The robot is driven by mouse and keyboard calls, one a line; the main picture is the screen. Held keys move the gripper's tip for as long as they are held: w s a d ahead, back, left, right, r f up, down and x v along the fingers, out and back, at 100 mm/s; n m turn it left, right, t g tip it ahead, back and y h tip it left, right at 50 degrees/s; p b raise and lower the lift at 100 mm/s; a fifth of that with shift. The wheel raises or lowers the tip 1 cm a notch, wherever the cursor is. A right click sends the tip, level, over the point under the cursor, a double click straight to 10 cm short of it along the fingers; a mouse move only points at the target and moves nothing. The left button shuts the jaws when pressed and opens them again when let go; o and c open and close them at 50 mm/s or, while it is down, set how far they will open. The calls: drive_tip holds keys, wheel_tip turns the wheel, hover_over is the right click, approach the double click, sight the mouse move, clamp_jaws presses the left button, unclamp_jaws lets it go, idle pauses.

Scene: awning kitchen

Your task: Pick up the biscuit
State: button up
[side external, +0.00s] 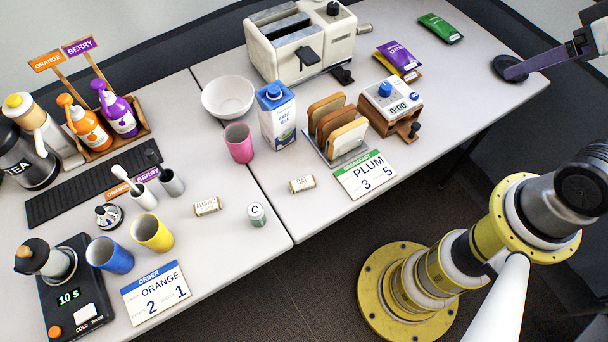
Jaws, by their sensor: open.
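No bare biscuit is plain to see. Two small wrapped cylinders could be biscuit packs, but I cannot tell for sure. One, labelled ALMOND (207,206), lies on its side on the left table. The other, labelled OAT (302,184), lies on its side on the right table, in front of the milk carton (277,115). A short green-and-white can marked C (256,214) stands between them near the front edge. My arm rises at the right and leaves the picture. I cannot make out my gripper's fingers, and nothing touches the wrapped cylinders.
A pink cup (239,143), white bowl (228,97) and rack of bread-like slices (335,129) stand behind. A PLUM card (366,176) is right of OAT. Blue (110,255) and yellow (152,233) cups and an ORANGE card (156,292) stand left. Table around both cylinders is clear.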

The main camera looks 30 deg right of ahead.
drive_tip(key=w+a+r+m+y, duration=0.2)
drive_tip(key=w+a+m+y, duration=0.1)
drive_tip(key=w+a+m, duration=0.55)
drive_tip(key=m+g+y, duration=0.1)
drive_tip(key=m+g, duration=0.4)
drive_tip(key=m, duration=0.5)
hover_over(304, 182)
drive_tip(key=d, duration=0.3)
drive_tip(key=f, duration=2.7)
drive_tip(key=shift+s+a+f, duration=0.1)
drive_tip(key=shift+s+a, duration=0.1)
drive_tip(key=shift+s, duration=0.05)
drive_tip(key=shift+x, duration=3.1)
drive_tip(key=shift+d, duration=0.1)
